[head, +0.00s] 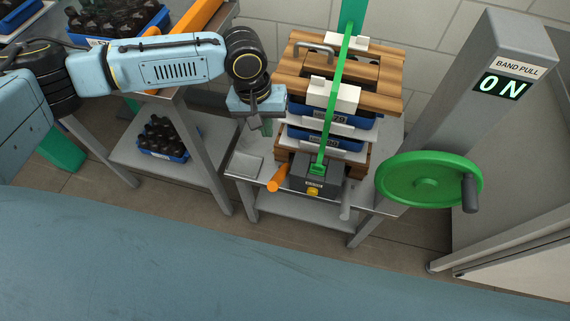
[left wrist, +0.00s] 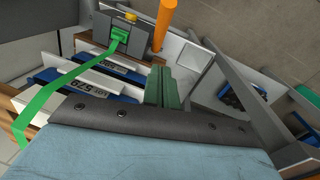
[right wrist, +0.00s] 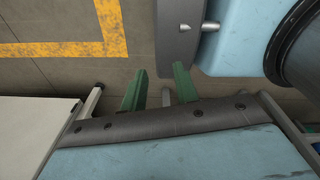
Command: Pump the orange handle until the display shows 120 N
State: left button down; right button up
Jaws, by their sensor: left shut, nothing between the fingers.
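The orange handle (head: 279,178) sticks out at the left of a dark grey tensioner box (head: 318,180) on the metal stand. It also shows in the left wrist view (left wrist: 165,22) at the top. The display (head: 501,86) on the grey post reads 0 N under a BAND PULL label. A green band (head: 341,70) runs over the stack into the box. My left gripper (head: 261,127) is shut and empty, above and left of the box, apart from the handle; its green fingers (left wrist: 162,88) are together. My right gripper (right wrist: 160,88) is open and empty over the floor.
A green handwheel (head: 425,180) with a dark knob sits on the post at the right. Blue crates and wooden boards (head: 390,103) are stacked behind the box. Crates of amber bottles (head: 163,137) stand on the left rack.

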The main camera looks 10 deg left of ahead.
aim_at(276, 175)
dwell(0.3)
